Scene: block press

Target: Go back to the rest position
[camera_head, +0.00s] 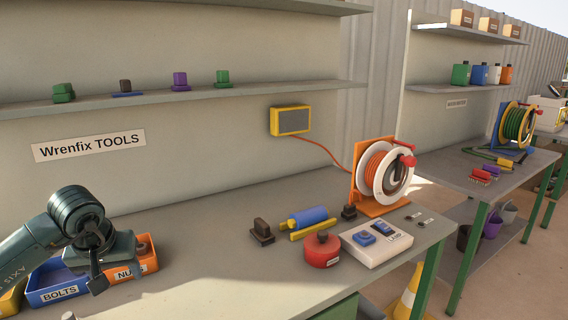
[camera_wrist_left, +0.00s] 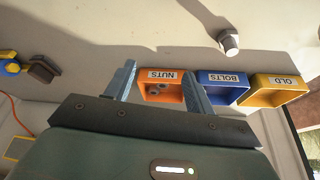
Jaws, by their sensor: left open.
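My left gripper (camera_head: 98,278) hangs over the parts bins at the bench's left end. In the left wrist view its two fingers (camera_wrist_left: 158,72) stand apart, with no object held between them. The orange NUTS bin (camera_head: 146,254) is below and beyond the fingers; it also shows in the wrist view (camera_wrist_left: 160,88) with a few grey nuts inside. The blue BOLTS bin (camera_head: 60,294) is next to it, partly hidden by my arm in the head view. The yellow OLD bin (camera_wrist_left: 278,92) is beside that. My right gripper is not in view.
A grey bolt-like piece (camera_wrist_left: 229,42) stands on the bench near the bins. A red round piece (camera_head: 322,249), a blue roller (camera_head: 308,218), a white button box (camera_head: 377,243) and an orange cable reel (camera_head: 378,172) stand right. The bench middle is clear.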

